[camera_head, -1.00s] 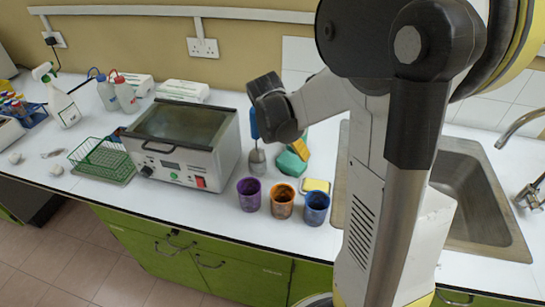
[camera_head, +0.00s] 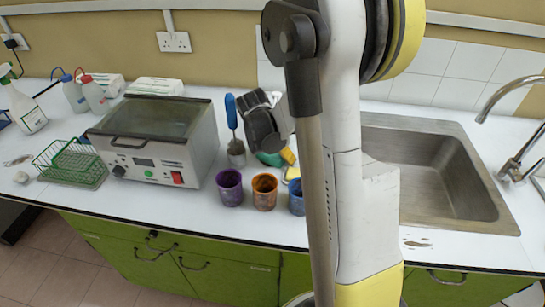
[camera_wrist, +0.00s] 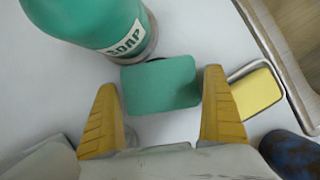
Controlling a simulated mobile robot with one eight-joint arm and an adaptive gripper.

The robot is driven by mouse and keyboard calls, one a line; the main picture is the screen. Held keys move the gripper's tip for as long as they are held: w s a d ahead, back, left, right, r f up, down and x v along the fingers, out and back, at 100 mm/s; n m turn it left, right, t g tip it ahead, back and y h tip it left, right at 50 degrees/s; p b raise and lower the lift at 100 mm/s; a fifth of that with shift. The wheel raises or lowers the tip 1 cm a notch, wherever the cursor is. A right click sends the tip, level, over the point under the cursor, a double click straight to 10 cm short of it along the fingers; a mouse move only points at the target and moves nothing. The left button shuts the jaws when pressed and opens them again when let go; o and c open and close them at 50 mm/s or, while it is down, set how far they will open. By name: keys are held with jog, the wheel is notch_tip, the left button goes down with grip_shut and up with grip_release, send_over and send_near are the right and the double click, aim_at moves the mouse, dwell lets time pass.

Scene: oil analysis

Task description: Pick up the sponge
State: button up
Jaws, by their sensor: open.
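A green rounded pad (camera_wrist: 160,83), which looks like the sponge, lies in the middle of the wrist view beside the green soap bottle (camera_wrist: 88,18). My gripper (camera_wrist: 160,82) is open, with one yellow finger to each side of the pad in the picture. The fingers do not grip it; I cannot tell the height between them. A yellow block (camera_wrist: 257,91) rests in a pale-rimmed dish to the right. In the head view my dark gripper (camera_head: 268,124) hangs over the counter behind the cups and hides most of the pad and bottle.
A purple cup (camera_head: 229,188), an orange cup (camera_head: 265,192) and a blue cup (camera_head: 296,197) stand in front. A blue-handled brush (camera_head: 232,112) is left of my gripper, near the water bath (camera_head: 155,140). The sink (camera_head: 430,165) is to the right.

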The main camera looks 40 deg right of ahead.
jog(key=c, duration=0.6)
jog(key=shift+c, duration=0.3)
jog(key=shift+r, duration=0.1)
jog(key=shift+r, duration=0.2)
notch_tip(320, 180, up, 4)
jog(key=shift+f+p, duration=0.15)
jog(key=shift+p, duration=1.05)
jog(key=s+d+r+p, duration=0.1)
jog(key=s+r+p, duration=0.1)
jog(key=s, duration=0.3)
jog(key=s+d+r+p, duration=0.1)
jog(key=s+r+p, duration=0.1)
jog(key=s+r, duration=0.2)
jog(key=s, duration=0.2)
jog(key=shift+s+r, duration=0.3)
jog(key=shift+r, duration=0.1)
jog(key=shift+c, duration=1.4)
